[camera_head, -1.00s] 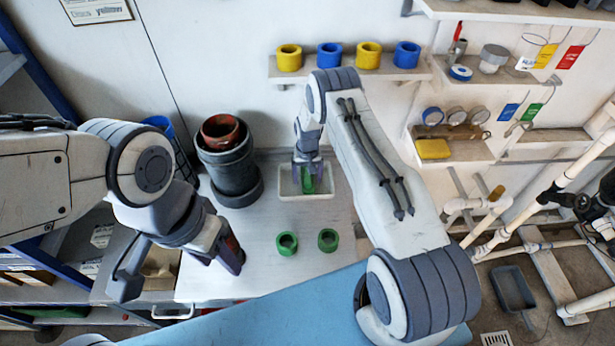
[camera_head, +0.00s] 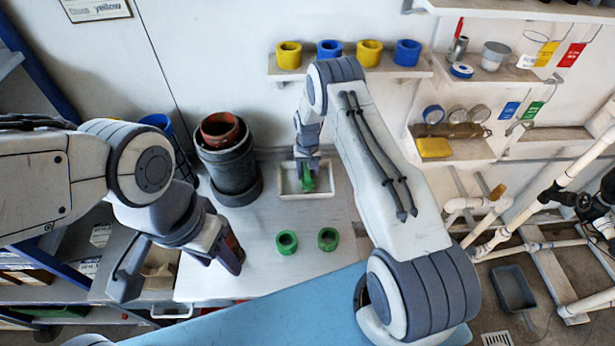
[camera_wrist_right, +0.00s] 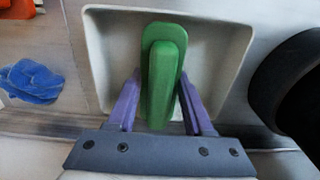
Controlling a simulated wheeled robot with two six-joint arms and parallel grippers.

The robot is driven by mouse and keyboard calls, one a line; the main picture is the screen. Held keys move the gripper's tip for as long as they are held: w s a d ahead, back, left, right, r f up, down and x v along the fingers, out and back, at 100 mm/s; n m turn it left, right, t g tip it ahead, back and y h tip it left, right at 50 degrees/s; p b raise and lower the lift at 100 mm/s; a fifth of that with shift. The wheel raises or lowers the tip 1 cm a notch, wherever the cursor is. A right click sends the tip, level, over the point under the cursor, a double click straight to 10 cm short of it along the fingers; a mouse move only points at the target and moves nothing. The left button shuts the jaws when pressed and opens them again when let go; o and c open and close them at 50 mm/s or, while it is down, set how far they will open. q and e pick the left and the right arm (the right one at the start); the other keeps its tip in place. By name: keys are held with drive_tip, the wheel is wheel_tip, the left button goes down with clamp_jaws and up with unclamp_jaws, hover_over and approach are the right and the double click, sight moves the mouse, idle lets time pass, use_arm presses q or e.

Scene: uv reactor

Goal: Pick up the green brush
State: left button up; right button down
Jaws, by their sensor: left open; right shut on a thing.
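The green brush (camera_head: 307,180) is at the white tray (camera_head: 326,188) on the table, below my right gripper. In the right wrist view the green brush (camera_wrist_right: 161,75) stands between the two purple fingers of my right gripper (camera_wrist_right: 160,105), which is shut on it. The white tray (camera_wrist_right: 225,60) shows behind the brush; I cannot tell whether the brush touches its floor. In the head view my right gripper (camera_head: 307,165) partly covers the brush. My left gripper (camera_head: 180,268) is open and empty over the table's left side, away from the brush.
Two green rings (camera_head: 287,242) lie on the table in front of the tray. A dark pot (camera_head: 230,175) with a reddish pot in it stands left of the tray. A shelf (camera_head: 345,74) with yellow and blue rings hangs above.

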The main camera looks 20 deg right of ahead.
drive_tip(key=r, duration=0.1)
drive_tip(key=r+b, duration=0.1)
drive_tip(key=shift+s+d+r, duration=0.15)
drive_tip(key=shift+d+r, duration=0.1)
drive_tip(key=shift+r, duration=0.05)
drive_tip(key=s+d+r+b, duration=0.3)
drive_tip(key=s+d+r, duration=0.3)
drive_tip(key=s+d, duration=0.1)
drive_tip(key=shift+s+d+r, duration=0.25)
drive_tip(key=shift+s+r, duration=0.1)
drive_tip(key=shift+s, duration=0.25)
